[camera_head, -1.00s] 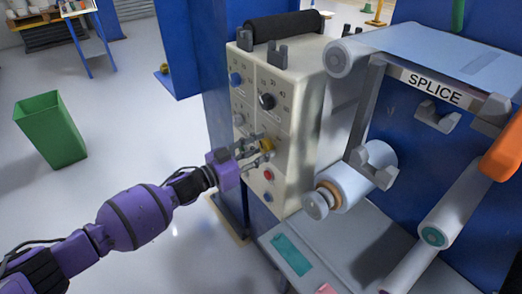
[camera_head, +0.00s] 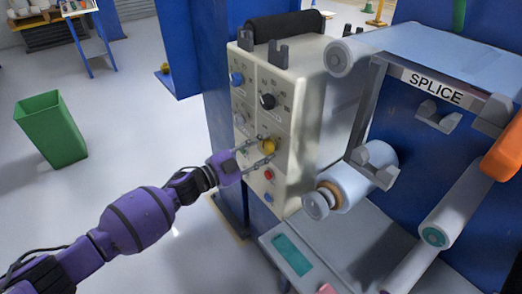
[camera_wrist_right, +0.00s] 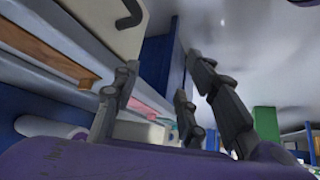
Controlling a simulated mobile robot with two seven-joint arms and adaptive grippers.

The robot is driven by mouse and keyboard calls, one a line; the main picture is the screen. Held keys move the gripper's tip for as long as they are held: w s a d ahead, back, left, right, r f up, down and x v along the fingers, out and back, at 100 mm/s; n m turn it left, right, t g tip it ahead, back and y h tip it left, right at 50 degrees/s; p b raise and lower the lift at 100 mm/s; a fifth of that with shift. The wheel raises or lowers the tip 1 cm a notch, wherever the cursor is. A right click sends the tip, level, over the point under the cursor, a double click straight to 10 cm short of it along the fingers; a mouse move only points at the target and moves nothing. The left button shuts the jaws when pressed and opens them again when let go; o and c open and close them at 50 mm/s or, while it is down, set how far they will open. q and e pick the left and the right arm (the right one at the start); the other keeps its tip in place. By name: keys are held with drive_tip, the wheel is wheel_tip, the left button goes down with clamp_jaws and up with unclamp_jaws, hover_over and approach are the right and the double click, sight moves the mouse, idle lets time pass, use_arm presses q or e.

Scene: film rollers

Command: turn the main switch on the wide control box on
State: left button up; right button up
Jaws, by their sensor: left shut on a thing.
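The wide control box (camera_head: 306,125) is a cream box on a blue column, in the middle of the head view. Its slanted front carries a blue knob (camera_head: 236,79), a black knob (camera_head: 267,101), a yellow knob (camera_head: 268,146), a red button (camera_head: 269,174) and a lower blue button (camera_head: 268,197). My left gripper (camera_head: 262,152) reaches in from the left and is shut on the yellow knob, one finger above and one below. The switch labels are too small to read. My right gripper (camera_wrist_right: 165,105) shows in the right wrist view, fingers spread and empty.
A black roller (camera_head: 284,26) lies on top of the box. To the right is the splice table (camera_head: 430,60) with white rollers (camera_head: 355,178) and an orange part (camera_head: 504,146). A green bin (camera_head: 50,130) stands on open floor at the left.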

use_arm(q)
drive_tip(key=m, duration=0.3)
drive_tip(key=shift+s+d+f+m, duration=0.15)
drive_tip(key=shift+s+f+m, duration=0.05)
drive_tip(key=shift+f+m, duration=0.15)
drive_tip(key=shift+f+m+b, duration=0.1)
drive_tip(key=shift+m+b, duration=0.3)
drive_tip(key=shift+m, duration=0.85)
drive_tip(key=o, duration=1.1)
drive_tip(key=shift+w, duration=0.1)
drive_tip(key=shift+r, duration=0.2)
drive_tip(key=v, duration=1.2)
drive_tip(key=shift+w, duration=0.1)
